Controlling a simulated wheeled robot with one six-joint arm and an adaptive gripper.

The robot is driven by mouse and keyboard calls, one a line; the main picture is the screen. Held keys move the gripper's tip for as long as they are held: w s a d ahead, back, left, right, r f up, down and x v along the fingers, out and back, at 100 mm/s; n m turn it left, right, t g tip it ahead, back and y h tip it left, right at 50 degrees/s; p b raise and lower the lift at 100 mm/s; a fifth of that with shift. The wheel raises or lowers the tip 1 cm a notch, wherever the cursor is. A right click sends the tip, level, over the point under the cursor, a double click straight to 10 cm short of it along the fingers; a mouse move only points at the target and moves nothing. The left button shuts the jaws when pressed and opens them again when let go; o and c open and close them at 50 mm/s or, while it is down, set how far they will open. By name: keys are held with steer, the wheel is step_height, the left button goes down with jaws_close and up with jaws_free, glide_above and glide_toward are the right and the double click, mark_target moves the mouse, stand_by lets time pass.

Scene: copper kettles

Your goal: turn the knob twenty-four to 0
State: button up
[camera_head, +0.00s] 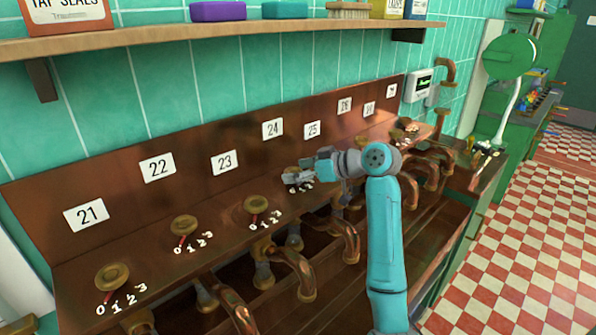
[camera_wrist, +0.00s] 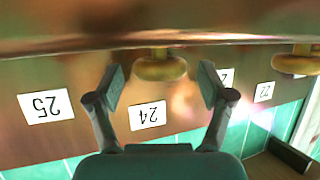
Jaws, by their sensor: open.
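The plate marked 24 (camera_head: 272,129) is on the upright copper panel, and it also shows upside down in the wrist view (camera_wrist: 147,115). The brass knob twenty-four (camera_wrist: 160,67) is round and sits between my two fingers in the wrist view, with a visible gap on each side. In the head view my gripper (camera_head: 298,176) is over this knob and mostly hides it; only part of its white number scale shows. My gripper (camera_wrist: 161,82) is open and touches nothing that I can see. The knob's pointer is hidden, so its setting cannot be read.
Knob twenty-three (camera_head: 256,204), knob twenty-two (camera_head: 184,225) and knob twenty-one (camera_head: 113,276) stand to the left on the copper ledge. Bent copper taps (camera_head: 292,262) stick out below. A wooden shelf (camera_head: 200,40) runs above the panel. The tiled floor (camera_head: 520,250) at right is clear.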

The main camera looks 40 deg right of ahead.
steer(key=c, duration=1.2)
steer(key=shift+o, duration=0.2)
steer(key=shift+a, duration=0.1)
steer(key=m+h, duration=0.2)
steer(key=h, duration=0.1)
steer(key=shift+a+m+t, duration=0.2)
steer(key=shift+m+t, duration=0.2)
steer(key=shift+m+h, duration=1.5)
steer(key=shift+h, duration=0.6)
